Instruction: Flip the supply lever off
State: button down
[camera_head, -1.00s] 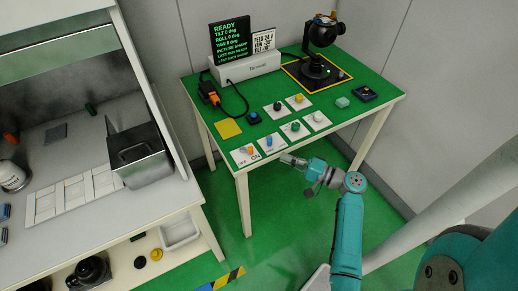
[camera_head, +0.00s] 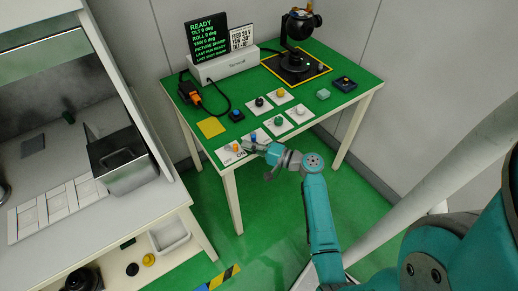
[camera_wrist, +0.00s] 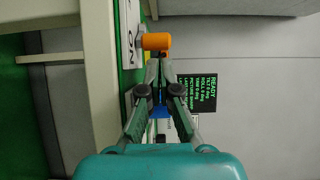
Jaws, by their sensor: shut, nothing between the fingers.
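The orange supply lever (camera_head: 235,147) stands on a white plate marked OFF and ON at the near left corner of the green table. "ON" reads beside it, towards my gripper. My gripper (camera_head: 251,147) is shut and empty, just right of this lever at the table's front edge. In the wrist view the orange lever (camera_wrist: 156,41) is just beyond my closed fingertips (camera_wrist: 158,58); I cannot tell whether they touch. A blue lever (camera_head: 253,136) stands on the neighbouring plate. Its blue part (camera_wrist: 158,98) shows behind my fingers in the wrist view, partly hidden.
Several plates with knobs, including a green knob (camera_head: 278,121), stand behind. A yellow square (camera_head: 211,127), a blue button (camera_head: 236,115) and the READY screen (camera_head: 208,38) are farther back. A bench with a metal bin (camera_head: 125,165) stands to the left.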

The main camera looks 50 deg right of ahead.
jog(key=shift+w+a, duration=0.2)
jog(key=shift+w, duration=0.35)
